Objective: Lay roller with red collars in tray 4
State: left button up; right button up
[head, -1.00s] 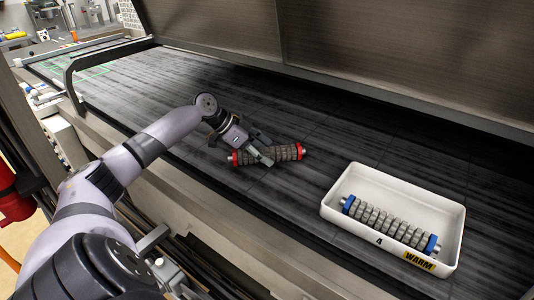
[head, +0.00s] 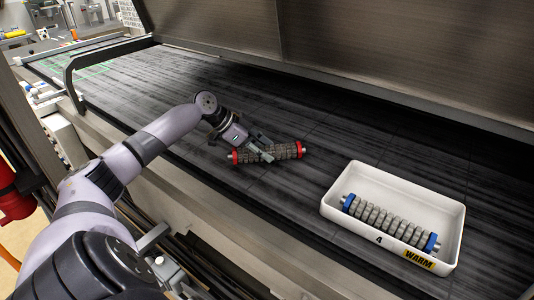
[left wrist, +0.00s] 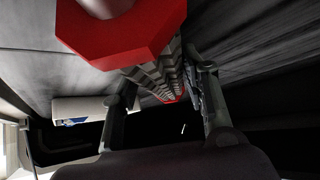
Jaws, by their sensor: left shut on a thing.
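The roller with red collars (head: 243,157) is a grey ribbed cylinder with a red collar near each end. It lies across the dark belt in the head view. My left gripper (head: 265,148) is shut on its ribbed middle. In the left wrist view the roller (left wrist: 155,72) runs away between the fingers, one red collar large and close. Tray 4 (head: 333,208) is a white open tray at the right, marked "4" and "WARM", apart from the gripper. A roller with blue collars (head: 390,222) lies in its near part. My right gripper is not in view.
The dark belt (head: 330,130) is clear between the held roller and the tray. A metal hood (head: 400,50) overhangs the back of the belt. A dark bar frame (head: 72,85) stands at the left end. The far part of the tray floor is bare.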

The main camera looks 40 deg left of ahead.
aim_at(264, 147)
pick_arm(q)
jog(key=shift+r, duration=0.1)
grip_shut()
jog(key=shift+r, duration=0.4)
notch_tip(264, 147, up, 19)
